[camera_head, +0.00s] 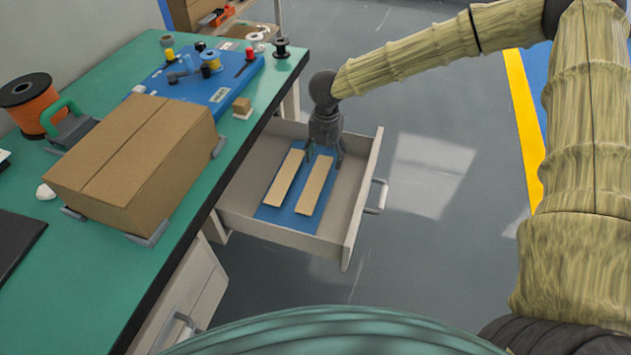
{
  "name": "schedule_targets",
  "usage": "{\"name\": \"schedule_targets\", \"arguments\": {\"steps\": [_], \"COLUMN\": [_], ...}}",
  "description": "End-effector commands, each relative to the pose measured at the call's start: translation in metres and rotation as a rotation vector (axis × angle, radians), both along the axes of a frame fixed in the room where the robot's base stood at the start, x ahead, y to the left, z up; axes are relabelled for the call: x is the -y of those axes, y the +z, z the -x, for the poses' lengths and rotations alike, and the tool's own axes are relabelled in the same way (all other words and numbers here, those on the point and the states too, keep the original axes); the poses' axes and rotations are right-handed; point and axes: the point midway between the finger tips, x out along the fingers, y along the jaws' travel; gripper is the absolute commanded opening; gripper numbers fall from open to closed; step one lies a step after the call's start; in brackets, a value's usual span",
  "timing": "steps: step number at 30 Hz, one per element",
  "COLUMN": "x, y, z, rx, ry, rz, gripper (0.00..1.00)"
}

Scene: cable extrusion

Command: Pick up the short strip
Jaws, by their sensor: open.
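Two flat tan strips lie side by side on a blue mat (270,214) inside an open drawer (235,207). The left strip (285,178) and the right strip (313,188) look almost the same length, so I cannot tell which is the short one. My gripper (324,162) points down with its fingers spread at the far end of the right strip. It holds nothing. Its fingers partly cover that end, and I cannot tell whether they touch the strip.
The drawer's front panel with a handle (377,196) is to the right of the strips. The green table (75,255) on the left holds a cardboard box (135,160), a blue board (215,90) with small spools, and an orange cable reel (33,104). Open floor lies right of the drawer.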

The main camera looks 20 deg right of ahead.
Motion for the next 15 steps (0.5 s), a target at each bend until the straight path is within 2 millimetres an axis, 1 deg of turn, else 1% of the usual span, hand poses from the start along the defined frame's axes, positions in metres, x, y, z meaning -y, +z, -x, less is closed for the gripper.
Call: {"name": "schedule_targets", "arguments": {"steps": [10, 11, 12, 14, 15], "x": [-0.0001, -0.0001, -0.0001, -0.0001, -0.0001], "y": [-0.0006, -0.0006, -0.0006, -0.0006, -0.0006], "z": [-0.0001, -0.0001, -0.0001, -0.0001, -0.0001], "rx": [0.0, 0.0, 0.0, 0.0, 0.0], "ry": [0.0, 0.0, 0.0, 0.0, 0.0], "rz": [0.0, 0.0, 0.0, 0.0, 0.0], "gripper": [0.66, 0.62, 0.55, 0.46, 0.39]}}
